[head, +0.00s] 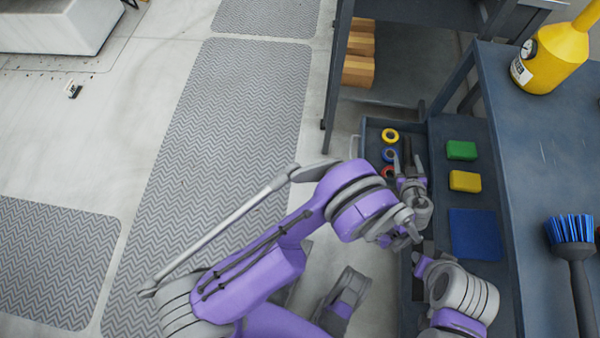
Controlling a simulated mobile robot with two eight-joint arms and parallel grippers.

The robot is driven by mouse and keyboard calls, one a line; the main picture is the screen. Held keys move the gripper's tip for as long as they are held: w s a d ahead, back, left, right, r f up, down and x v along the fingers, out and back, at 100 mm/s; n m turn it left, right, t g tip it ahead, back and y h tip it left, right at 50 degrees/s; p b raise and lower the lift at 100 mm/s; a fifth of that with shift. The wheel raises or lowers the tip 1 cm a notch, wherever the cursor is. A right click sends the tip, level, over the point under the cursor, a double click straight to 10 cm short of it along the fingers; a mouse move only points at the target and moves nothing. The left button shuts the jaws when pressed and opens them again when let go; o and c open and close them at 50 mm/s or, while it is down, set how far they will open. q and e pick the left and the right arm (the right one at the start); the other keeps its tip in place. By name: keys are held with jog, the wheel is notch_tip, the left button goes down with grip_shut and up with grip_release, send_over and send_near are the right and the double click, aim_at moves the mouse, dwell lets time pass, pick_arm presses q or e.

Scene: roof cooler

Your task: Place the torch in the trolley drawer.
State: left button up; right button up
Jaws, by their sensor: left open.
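The trolley drawer (369,128) is pulled open at the right and holds several small things. My left gripper (410,178) is over the drawer's left part, beside the tape rolls, with its jaws open. A thin dark shape (407,152) shows at its fingertips; I cannot tell whether it is the torch or part of the gripper. No torch can be clearly made out elsewhere. A grey and purple part of my arm, seemingly the right, reaches over the drawer's near end; its dark end (424,262) is partly hidden and its jaws cannot be read.
In the drawer lie yellow (390,135), blue (389,155) and red (387,172) tape rolls, a green block (461,150), a yellow block (465,181) and a blue cloth (475,234). The trolley top (505,110) carries a yellow bottle (553,60) and a blue brush (573,232).

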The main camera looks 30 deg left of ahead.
pick_arm(q)
jog(key=s+a+r+m+g, duration=0.1)
jog(key=s+a+r+g, duration=0.25)
jog(key=a+r, duration=0.5)
jog(key=s+a+r+m+g, duration=0.2)
jog(key=s+a+r, duration=0.35)
jog(key=a, duration=0.65)
jog(key=s+a+r+m+g+h, duration=0.1)
jog(key=s+a+r, duration=0.1)
jog(key=s, duration=0.9)
jog(key=s+a+r+m+g+h, duration=0.1)
jog(key=s+a, duration=0.3)
jog(key=s, duration=0.8)
jog(key=shift+a+r+m+h, duration=0.15)
jog(key=shift+r+m+h, duration=0.25)
jog(key=shift+m+h, duration=0.3)
